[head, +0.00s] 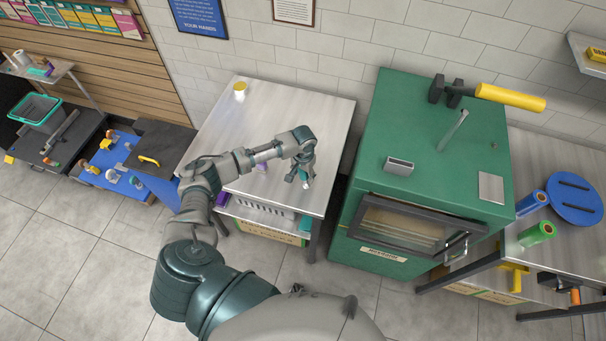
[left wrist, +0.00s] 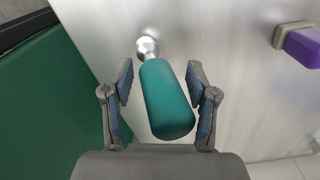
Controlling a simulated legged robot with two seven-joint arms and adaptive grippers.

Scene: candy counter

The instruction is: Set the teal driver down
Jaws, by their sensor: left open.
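The teal driver (left wrist: 167,100) shows in the left wrist view, with a thick teal handle and a short metal end (left wrist: 147,48) pointing away from the gripper. My left gripper (left wrist: 160,85) is open, with one finger on each side of the handle and a visible gap on both sides. In the head view my left gripper (head: 303,178) is low over the right part of the steel table (head: 300,110). The driver is mostly hidden by the gripper there. I cannot tell whether it stands or lies on the table. My right gripper is not in view.
A purple-handled tool (left wrist: 303,46) lies to the right in the wrist view. The table's middle back is clear.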

